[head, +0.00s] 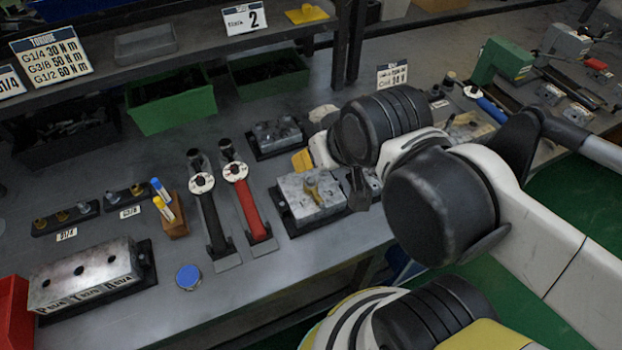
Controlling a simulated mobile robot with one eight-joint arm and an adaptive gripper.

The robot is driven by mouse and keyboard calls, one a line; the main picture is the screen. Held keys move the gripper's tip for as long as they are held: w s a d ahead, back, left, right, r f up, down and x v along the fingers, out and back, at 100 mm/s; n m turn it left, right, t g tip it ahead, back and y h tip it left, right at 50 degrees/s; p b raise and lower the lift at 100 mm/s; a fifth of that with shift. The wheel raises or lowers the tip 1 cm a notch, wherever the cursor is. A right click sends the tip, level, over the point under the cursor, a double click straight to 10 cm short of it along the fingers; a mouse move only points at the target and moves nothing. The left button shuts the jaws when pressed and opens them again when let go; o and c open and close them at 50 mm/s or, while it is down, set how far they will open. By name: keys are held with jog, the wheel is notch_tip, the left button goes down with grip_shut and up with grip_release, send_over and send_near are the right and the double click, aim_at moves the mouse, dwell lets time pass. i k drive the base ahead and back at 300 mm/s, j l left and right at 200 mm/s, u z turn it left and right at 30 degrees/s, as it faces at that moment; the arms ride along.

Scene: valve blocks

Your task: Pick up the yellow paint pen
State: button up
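The yellow paint pen (163,208) leans in a small wooden block (177,226) on the grey workbench, left of centre. A blue pen (160,190) leans in the same block just behind it. My gripper (359,190) is well to the right of the pens, beside a metal valve block (312,198). Only a dark part of the gripper shows, since my arm hides the rest. I cannot see whether its fingers are open or what is between them.
A long metal block (85,275) and a blue round lid (188,277) lie nearer the front edge. Fittings racks (65,218) are left of the pens.

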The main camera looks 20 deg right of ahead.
aim_at(162, 206)
jog(key=j+u, duration=0.2)
jog(key=u, duration=0.2)
jog(key=j+u, duration=0.2)
jog(key=u, duration=0.2)
jog(key=i+j+u, duration=0.1)
jog(key=u, duration=0.35)
jog(key=i+j+u, duration=0.1)
jog(key=j+u, duration=0.15)
jog(key=u, duration=0.15)
